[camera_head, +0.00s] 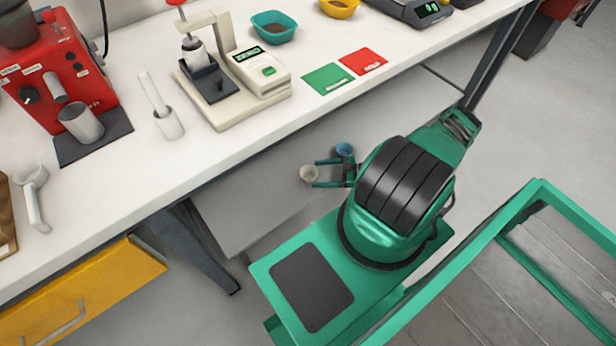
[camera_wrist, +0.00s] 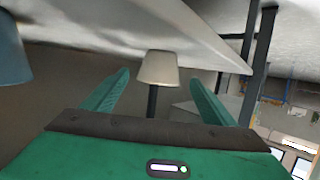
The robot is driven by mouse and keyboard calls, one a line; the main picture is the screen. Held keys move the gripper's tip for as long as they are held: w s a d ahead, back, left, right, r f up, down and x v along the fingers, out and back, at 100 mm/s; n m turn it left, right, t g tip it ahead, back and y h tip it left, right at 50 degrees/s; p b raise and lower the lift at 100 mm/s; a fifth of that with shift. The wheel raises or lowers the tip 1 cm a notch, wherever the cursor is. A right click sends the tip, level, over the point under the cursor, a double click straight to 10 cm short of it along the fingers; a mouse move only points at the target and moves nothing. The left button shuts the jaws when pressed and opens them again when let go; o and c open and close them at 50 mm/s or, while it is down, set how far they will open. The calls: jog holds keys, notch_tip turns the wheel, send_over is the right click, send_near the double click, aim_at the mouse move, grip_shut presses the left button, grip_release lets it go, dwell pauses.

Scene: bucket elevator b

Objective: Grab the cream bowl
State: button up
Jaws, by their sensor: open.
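The cream bowl (camera_head: 309,173) is small and round and sits low beside the bench, over a grey surface in the head view. My gripper (camera_head: 316,173) is open, with its two green fingertips right at the bowl. In the wrist view the cream bowl (camera_wrist: 158,68) is between the two open fingers (camera_wrist: 158,80), its wide end toward the bottom of the picture. I cannot tell whether the fingers touch it. A blue bowl (camera_head: 344,149) is just behind the upper finger; it also shows at the left edge of the wrist view (camera_wrist: 12,52).
The white bench (camera_head: 120,190) holds a red machine (camera_head: 60,65), a cream press (camera_head: 235,75), a teal bowl (camera_head: 274,27) and a yellow bowl (camera_head: 340,8). A dark bench leg (camera_head: 205,250) and yellow drawer (camera_head: 80,300) are to the lower left. A green frame (camera_head: 530,250) is at right.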

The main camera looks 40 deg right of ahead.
aim_at(302, 174)
jog(key=shift+r+x, duration=0.15)
jog(key=shift+x, duration=1.15)
jog(key=shift+r+x, duration=0.15)
jog(key=shift+x, duration=1.1)
jog(key=shift+w, duration=0.15)
jog(key=c, duration=1.1)
